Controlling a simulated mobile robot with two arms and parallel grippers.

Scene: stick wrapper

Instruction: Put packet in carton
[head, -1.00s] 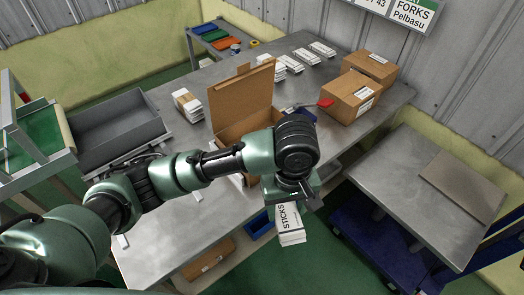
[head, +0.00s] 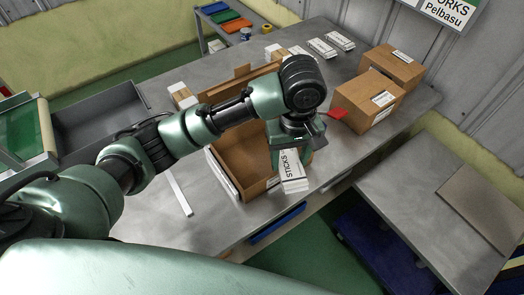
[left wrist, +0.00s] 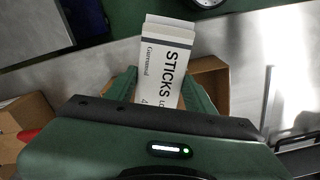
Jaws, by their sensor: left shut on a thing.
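A white packet (head: 292,172) marked STICKS is held by my left gripper (head: 287,152). In the left wrist view the packet (left wrist: 165,62) sits between the two green fingers of the gripper (left wrist: 160,92), which are shut on it. The open brown carton (head: 228,157) stands on the metal table, its lid up at the back. In the head view the packet overlaps the carton's front right corner; its exact height above the rim is hard to tell. Part of the carton (left wrist: 212,78) shows behind the packet in the left wrist view. My arm hides much of the carton's back. My right gripper is not in view.
Two closed brown boxes (head: 367,100) stand to the right, with a red item (head: 337,113) beside them. White packets (head: 322,48) lie at the back of the metal table (head: 185,225). A grey tray (head: 100,120) is at the left. A lower table (head: 420,215) is at the right.

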